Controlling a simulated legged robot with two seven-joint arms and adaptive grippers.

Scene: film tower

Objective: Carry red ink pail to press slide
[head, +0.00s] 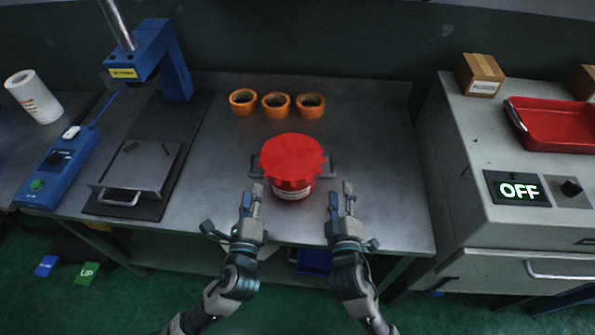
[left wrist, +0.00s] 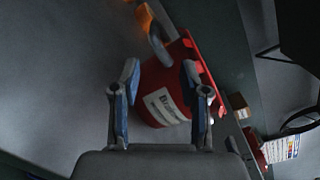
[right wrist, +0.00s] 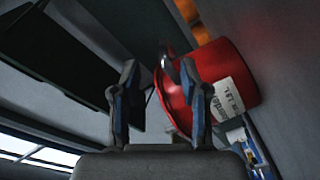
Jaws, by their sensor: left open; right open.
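The red ink pail (head: 291,160), with a red lid, a white label and a grey handle on each side, stands upright on the metal table. My left gripper (head: 252,197) is open and empty, just in front of the pail's left handle. My right gripper (head: 342,196) is open and empty, just in front of the right handle. The pail also shows in the left wrist view (left wrist: 168,80) and the right wrist view (right wrist: 228,75), beyond the open fingers. The press slide (head: 140,170), a grey plate with a front handle, lies at the left under the blue press.
Several orange tape rolls (head: 276,105) stand behind the pail. The blue press (head: 150,60) and a blue control box (head: 58,165) are at left. A grey machine (head: 520,200) reading OFF, with a red tray (head: 555,125), stands at right. Table between pail and slide is clear.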

